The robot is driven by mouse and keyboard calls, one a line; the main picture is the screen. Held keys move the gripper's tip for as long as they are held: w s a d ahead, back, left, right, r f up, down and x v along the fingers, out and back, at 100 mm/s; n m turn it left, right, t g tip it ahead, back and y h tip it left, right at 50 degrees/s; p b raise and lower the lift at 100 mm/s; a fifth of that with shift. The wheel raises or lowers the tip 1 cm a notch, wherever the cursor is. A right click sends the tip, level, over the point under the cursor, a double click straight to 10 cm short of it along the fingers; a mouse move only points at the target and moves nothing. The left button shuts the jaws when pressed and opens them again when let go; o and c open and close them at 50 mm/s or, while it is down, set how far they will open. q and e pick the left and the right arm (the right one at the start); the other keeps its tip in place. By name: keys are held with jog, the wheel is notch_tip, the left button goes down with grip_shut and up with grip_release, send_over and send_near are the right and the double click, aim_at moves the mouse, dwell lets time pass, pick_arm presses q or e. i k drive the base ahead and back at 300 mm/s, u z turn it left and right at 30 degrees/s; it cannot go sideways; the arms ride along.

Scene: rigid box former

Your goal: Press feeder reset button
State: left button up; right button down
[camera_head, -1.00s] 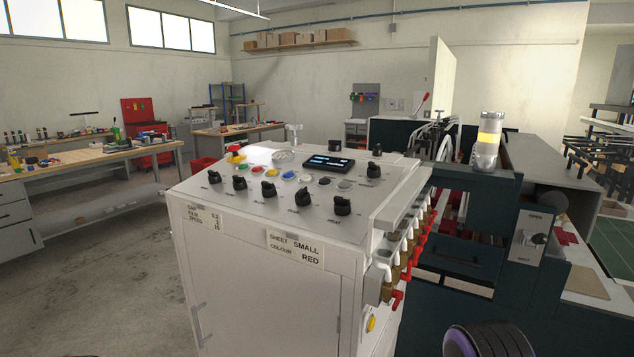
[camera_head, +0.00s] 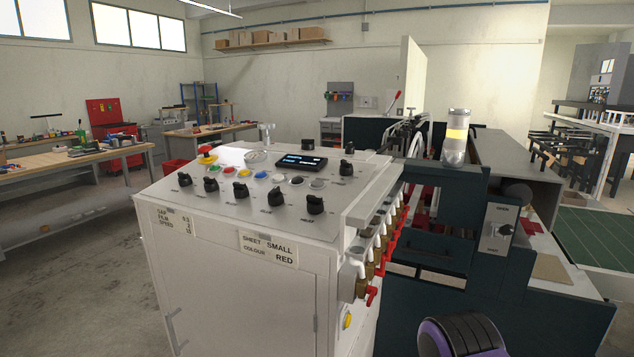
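The white control cabinet (camera_head: 240,300) stands in front of me. Its sloped top panel carries a row of several small coloured buttons, among them a red button (camera_head: 228,169), a white button (camera_head: 277,178), a black button (camera_head: 296,180) and a grey button (camera_head: 317,184). A yellow button (camera_head: 347,321) sits low on the cabinet's right side. I cannot read which one is labelled feeder reset. Neither gripper is in view. Only a dark, purple-ringed part, apparently of my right arm, shows at the bottom, right of the cabinet.
The panel also holds a display (camera_head: 301,161), black knobs (camera_head: 316,205) and a red-and-yellow emergency stop (camera_head: 207,153). Red-handled valves (camera_head: 372,293) jut from the cabinet's right side. Floor (camera_head: 80,280) at left is open.

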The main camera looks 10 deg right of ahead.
aim_at(316, 184)
jog(key=z, duration=0.9)
jog(key=k, duration=0.6)
jog(key=u, duration=0.8)
